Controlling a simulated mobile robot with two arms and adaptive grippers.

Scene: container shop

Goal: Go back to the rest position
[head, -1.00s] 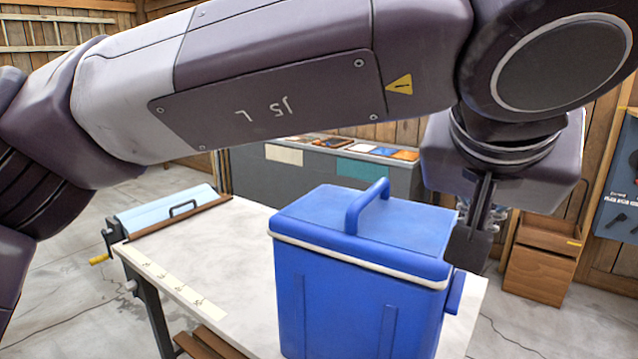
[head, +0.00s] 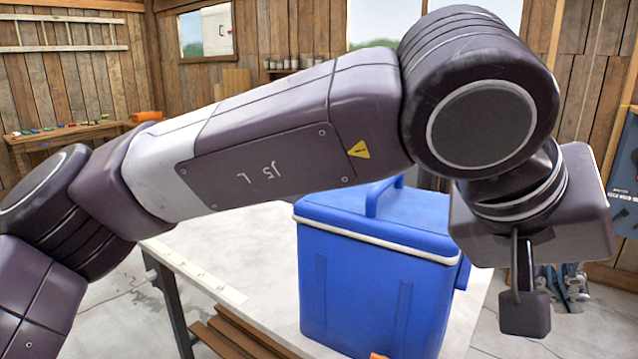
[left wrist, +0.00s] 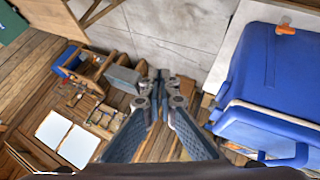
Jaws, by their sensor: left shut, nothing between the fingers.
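My left gripper (head: 524,313) hangs at the right of the head view, fingers pointing down and together, with nothing held. In the left wrist view its shut fingertips (left wrist: 156,80) are over the floor and wooden furniture. My left arm crosses the head view from the left. A blue cooler box (head: 375,275) with a white rim and a raised handle stands upright on the pale table, its lid closed. The gripper is to the right of the cooler, apart from it in the picture. The cooler also fills the right of the left wrist view (left wrist: 270,85). My right gripper is not in view.
The pale table (head: 255,235) has bare top left of the cooler. An orange item (left wrist: 286,28) is on the cooler's side. A wooden bench (head: 55,140) stands at the back left. Wooden furniture (left wrist: 90,95) and open concrete floor (left wrist: 170,30) show in the left wrist view.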

